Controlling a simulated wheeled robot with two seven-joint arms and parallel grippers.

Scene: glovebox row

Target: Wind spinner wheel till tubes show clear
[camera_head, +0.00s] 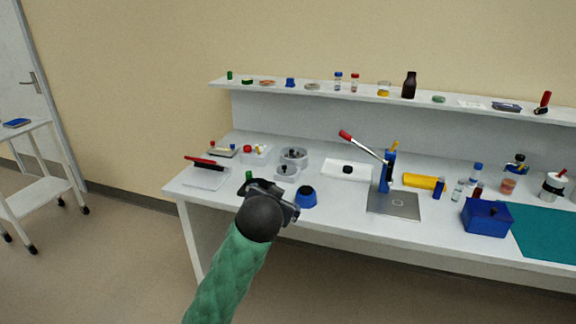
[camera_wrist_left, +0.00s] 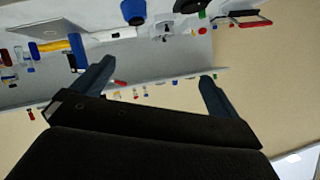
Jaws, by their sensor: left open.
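A grey, partly clear round device with a dark knob (camera_head: 293,156), which looks like the spinner, stands toward the left part of the white bench in the head view. It also shows small and upside down in the left wrist view (camera_wrist_left: 163,33). Tubes in it are too small to make out. My left gripper (camera_head: 272,193) is open and empty, in front of the device and apart from it as far as I can tell. In the left wrist view the two fingers are spread wide with nothing between them (camera_wrist_left: 155,78). My right gripper is in neither view.
A blue round-based item (camera_head: 306,198) is close right of my gripper. A green-topped item (camera_head: 249,175) is partly hidden behind it. A red-handled lever press (camera_head: 384,175), a blue box (camera_head: 487,217) and a teal mat (camera_head: 548,233) lie further right. A shelf (camera_head: 330,91) runs behind.

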